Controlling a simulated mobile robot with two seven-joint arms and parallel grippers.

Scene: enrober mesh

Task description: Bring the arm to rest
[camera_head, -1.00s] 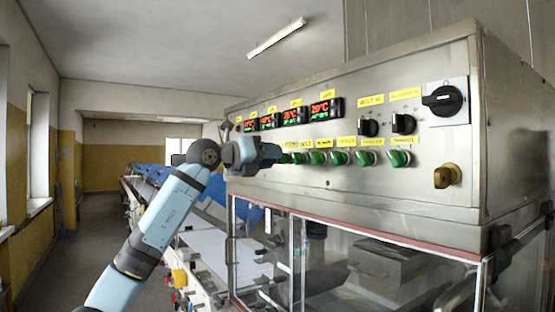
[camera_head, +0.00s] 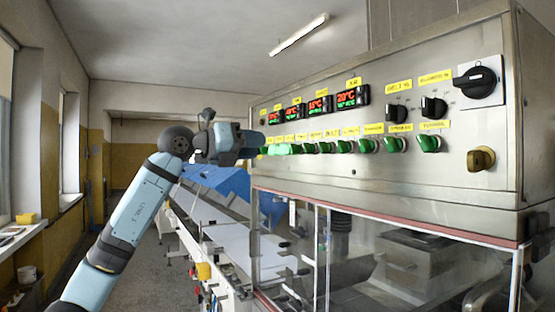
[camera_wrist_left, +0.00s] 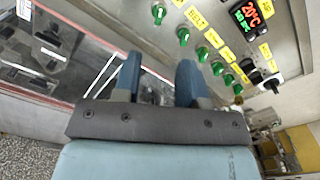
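My left arm rises from the lower left in the head view, with a pale blue upper link and a dark elbow. My left gripper (camera_head: 258,144) is raised in front of the left end of the control panel (camera_head: 440,180), near the row of green knobs (camera_head: 344,146). In the left wrist view the two blue-grey fingers of the gripper (camera_wrist_left: 160,68) stand apart with nothing between them, so it is open and empty. Green knobs (camera_wrist_left: 183,37) and a red display (camera_wrist_left: 250,12) lie beyond the fingers. My right gripper is in neither view.
Below the panel is a clear-walled enclosure (camera_head: 390,265) with a metal frame. A conveyor line with a blue cover (camera_head: 228,183) runs back behind my arm. The aisle floor (camera_head: 140,265) on the left is open, beside a windowsill.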

